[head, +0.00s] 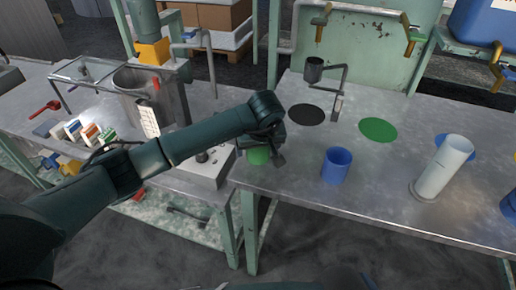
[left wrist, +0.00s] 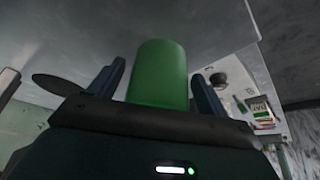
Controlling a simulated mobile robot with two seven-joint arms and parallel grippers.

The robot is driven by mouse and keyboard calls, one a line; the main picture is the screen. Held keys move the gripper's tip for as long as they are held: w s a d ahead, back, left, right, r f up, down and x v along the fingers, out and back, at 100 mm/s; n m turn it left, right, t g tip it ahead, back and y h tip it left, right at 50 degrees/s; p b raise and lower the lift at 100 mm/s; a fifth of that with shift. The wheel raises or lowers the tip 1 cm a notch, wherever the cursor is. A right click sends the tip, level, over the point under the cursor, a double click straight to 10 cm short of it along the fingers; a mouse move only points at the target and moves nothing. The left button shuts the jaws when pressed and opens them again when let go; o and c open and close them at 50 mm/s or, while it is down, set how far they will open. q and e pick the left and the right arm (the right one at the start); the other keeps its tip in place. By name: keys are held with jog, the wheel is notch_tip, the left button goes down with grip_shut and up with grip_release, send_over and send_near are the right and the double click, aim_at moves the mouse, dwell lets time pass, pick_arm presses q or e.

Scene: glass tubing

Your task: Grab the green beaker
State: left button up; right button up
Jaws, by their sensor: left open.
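The green beaker (head: 258,156) is at the left edge of the right-hand metal table in the head view, mostly hidden behind my left gripper (head: 270,148). In the left wrist view the green beaker (left wrist: 158,72) stands between the two dark fingers of my left gripper (left wrist: 160,84). The fingers are apart, one on each side of it, with a gap visible on both sides near their tips. My right gripper is not in view.
A blue beaker (head: 336,166) and a tall pale cylinder (head: 443,168) stand on the right-hand table (head: 300,180). Black (head: 306,114) and green (head: 378,130) discs lie behind them. A cluttered bench (head: 90,100) with a metal pot (head: 170,106) is at the left.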

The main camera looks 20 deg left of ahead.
pick_arm(q)
jog(key=shift+c, duration=0.3)
jog(key=c, duration=1)
